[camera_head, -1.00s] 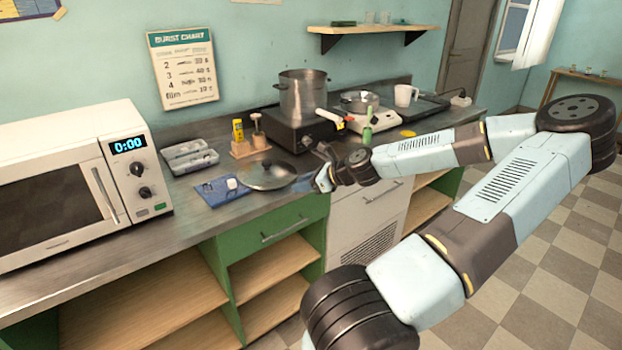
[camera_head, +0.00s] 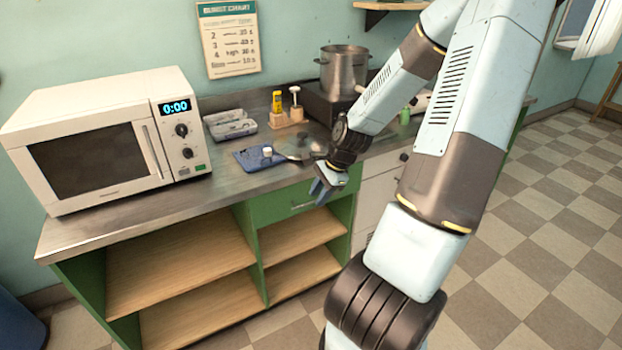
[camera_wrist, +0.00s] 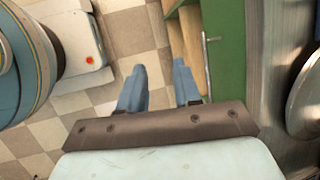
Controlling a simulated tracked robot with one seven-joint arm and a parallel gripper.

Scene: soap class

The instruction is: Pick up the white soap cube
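The small white soap cube (camera_head: 267,151) sits on the blue mat (camera_head: 250,161) on the counter, left of the metal pan lid (camera_head: 300,147). My gripper (camera_head: 319,196) is to the right of and nearer than the cube, off the counter's front edge, pointing down. In the wrist view its two blue fingers (camera_wrist: 160,70) stand apart with nothing between them, above the floor and shelves. The cube is not in the wrist view.
A white microwave (camera_head: 100,140) stands on the counter (camera_head: 130,220) at left. A grey tray (camera_head: 230,125), a wooden holder (camera_head: 287,118) and a large pot (camera_head: 343,70) stand behind. Green drawer fronts (camera_head: 290,205) lie below the counter edge.

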